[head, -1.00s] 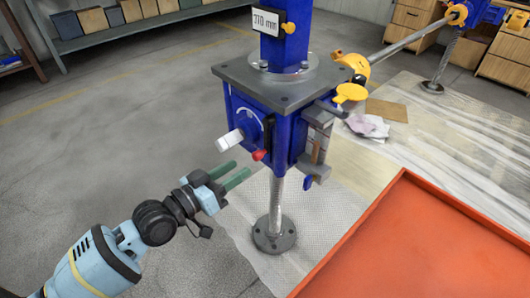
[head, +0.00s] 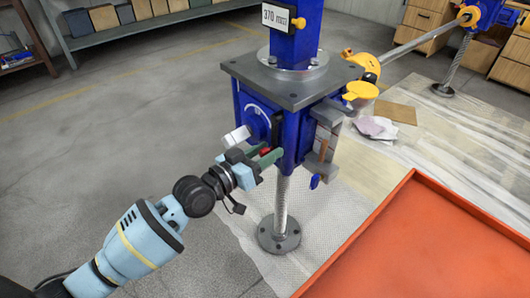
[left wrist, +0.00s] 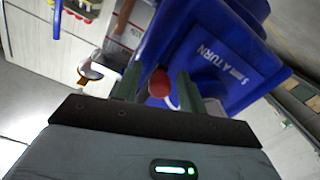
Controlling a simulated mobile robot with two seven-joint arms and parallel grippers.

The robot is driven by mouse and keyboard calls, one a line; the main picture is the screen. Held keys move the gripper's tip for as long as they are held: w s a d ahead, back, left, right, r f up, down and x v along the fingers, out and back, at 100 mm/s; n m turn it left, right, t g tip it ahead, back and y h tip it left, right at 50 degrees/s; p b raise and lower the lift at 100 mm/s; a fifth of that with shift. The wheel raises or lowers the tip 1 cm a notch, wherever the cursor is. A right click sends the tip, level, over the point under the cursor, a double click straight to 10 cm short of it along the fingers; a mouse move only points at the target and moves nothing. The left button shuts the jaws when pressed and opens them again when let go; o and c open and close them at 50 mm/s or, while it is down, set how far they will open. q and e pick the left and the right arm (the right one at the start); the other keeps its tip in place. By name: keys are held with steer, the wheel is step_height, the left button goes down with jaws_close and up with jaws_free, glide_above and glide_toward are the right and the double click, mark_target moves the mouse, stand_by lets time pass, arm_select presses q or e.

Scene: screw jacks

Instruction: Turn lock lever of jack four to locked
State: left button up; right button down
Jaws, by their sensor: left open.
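The blue jack (head: 293,128) stands under a grey top plate, with a sign reading 370 mm above it. A small lever with a red knob (head: 265,151) is on its front left face, beside a white handle (head: 237,137). My left gripper (head: 268,156) is at that face with its green fingers open. In the left wrist view the red knob (left wrist: 159,83) shows between the two fingertips (left wrist: 158,76), not visibly gripped. The lever's shaft is mostly hidden by the knob and fingers. My right gripper is not in view.
An orange-red tray surface (head: 440,245) fills the lower right. A second blue jack (head: 485,12) stands at the far right. Floor to the left is clear.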

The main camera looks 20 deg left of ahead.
arm_select(q)
steer(key=c, duration=0.8)
jaws_close()
